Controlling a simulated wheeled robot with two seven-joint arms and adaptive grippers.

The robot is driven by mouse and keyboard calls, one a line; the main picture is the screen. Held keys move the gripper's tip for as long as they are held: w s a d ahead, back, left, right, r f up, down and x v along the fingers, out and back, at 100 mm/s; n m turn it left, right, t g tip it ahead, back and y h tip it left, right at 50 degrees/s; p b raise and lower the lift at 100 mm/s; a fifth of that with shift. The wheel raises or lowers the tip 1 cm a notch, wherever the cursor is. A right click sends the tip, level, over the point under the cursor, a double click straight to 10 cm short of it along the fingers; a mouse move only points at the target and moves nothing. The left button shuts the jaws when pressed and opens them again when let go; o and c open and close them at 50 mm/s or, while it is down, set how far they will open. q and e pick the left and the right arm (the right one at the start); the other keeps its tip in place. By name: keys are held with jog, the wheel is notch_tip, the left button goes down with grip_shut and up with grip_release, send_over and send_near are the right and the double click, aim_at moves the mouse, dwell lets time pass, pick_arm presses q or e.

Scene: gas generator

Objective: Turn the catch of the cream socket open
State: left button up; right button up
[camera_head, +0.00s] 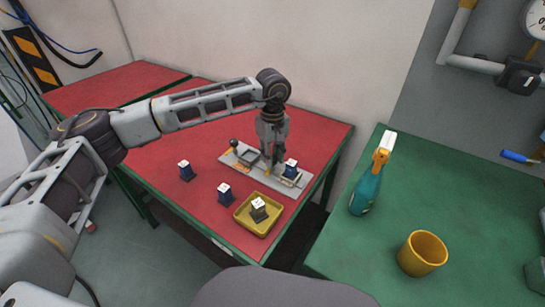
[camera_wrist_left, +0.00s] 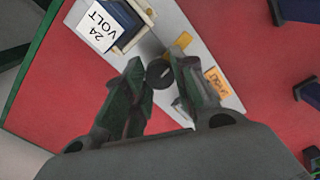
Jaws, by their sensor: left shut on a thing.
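My left gripper (camera_head: 270,155) points down over the grey plate (camera_head: 298,186) on the red table. In the left wrist view its fingers (camera_wrist_left: 158,70) are closed around a dark round knob (camera_wrist_left: 160,74), which looks like the catch's handle. The knob is beside the cream socket (camera_wrist_left: 143,10), which holds a dark blue block (camera_head: 291,170). In the left wrist view the block's white top reads 24 VOLT (camera_wrist_left: 101,27). An orange part (camera_wrist_left: 183,40) lies just beyond the fingers. The catch's exact angle is hard to tell. My right gripper is not in view.
Blue blocks (camera_head: 186,171) (camera_head: 225,194) stand on the red table. A yellow tray (camera_head: 244,222) holds another block. A spray bottle (camera_head: 368,185) and yellow mug (camera_head: 422,253) stand on the green table.

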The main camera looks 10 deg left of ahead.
pick_arm(q)
jog(key=shift+m, duration=0.9)
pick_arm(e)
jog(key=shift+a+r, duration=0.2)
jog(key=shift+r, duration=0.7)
pick_arm(q)
jog(key=shift+r, duration=0.1)
jog(key=o, duration=1)
jog(key=shift+o, duration=0.2)
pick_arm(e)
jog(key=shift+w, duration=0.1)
pick_arm(q)
notch_tip(320, 180, up, 12)
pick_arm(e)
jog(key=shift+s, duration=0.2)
